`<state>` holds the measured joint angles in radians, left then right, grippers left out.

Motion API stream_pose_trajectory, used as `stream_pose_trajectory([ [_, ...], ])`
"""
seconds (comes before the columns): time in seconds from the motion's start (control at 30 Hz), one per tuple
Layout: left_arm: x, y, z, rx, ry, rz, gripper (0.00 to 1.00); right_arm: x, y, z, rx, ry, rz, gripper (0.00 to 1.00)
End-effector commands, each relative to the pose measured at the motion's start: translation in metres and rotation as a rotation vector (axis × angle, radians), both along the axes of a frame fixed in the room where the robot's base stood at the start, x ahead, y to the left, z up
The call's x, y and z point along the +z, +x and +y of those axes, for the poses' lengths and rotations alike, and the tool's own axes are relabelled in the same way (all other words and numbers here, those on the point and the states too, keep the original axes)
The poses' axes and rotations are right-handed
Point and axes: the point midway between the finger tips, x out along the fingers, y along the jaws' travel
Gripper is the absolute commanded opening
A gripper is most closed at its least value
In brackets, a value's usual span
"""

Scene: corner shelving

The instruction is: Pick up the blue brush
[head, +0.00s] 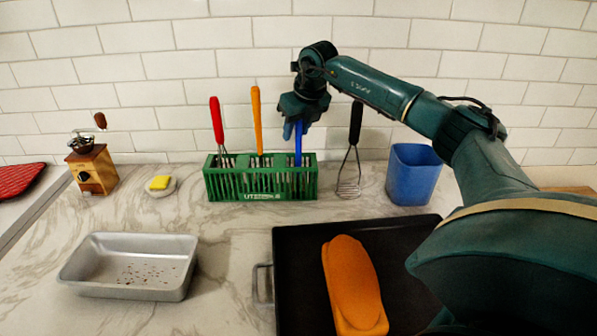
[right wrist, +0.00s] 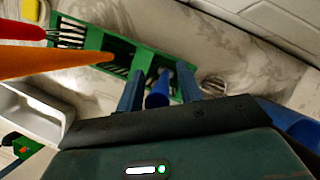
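The blue brush stands upright in the right part of a green slotted rack (head: 260,183), and its blue handle (head: 298,145) sticks up. Its lower end is hidden in the rack. My right gripper (head: 297,128) is at the top of the handle in the head view. In the right wrist view the two fingers (right wrist: 160,86) are apart, with the blue handle (right wrist: 157,95) between them. There seems to be a gap on each side of it. My left gripper does not show in the head view.
A red-handled whisk (head: 216,120) and an orange-handled tool (head: 256,120) stand left in the rack. A black-handled masher (head: 354,145) and a blue cup (head: 412,175) are to its right. A metal pan (head: 130,265) and a black tray (head: 300,270) with an orange object (head: 352,285) lie in front.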

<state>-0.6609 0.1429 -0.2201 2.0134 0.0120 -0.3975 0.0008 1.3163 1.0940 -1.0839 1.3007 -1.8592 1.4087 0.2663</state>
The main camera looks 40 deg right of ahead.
Motion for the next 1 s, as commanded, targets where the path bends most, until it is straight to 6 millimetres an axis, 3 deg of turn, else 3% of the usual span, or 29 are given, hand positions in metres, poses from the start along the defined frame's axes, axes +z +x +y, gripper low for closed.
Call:
stream_pose_trajectory([
  [0.43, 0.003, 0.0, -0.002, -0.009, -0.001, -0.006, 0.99, 0.001, 0.0, 0.0, 0.0, 0.0, 0.0, 0.0],
  [0.8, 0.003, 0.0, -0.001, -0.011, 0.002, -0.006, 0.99, 0.003, 0.0, 0.0, 0.0, 0.001, -0.002, 0.0],
  [1.0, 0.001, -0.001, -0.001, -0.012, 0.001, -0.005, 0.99, 0.019, 0.001, 0.001, -0.001, 0.001, -0.004, 0.0],
])
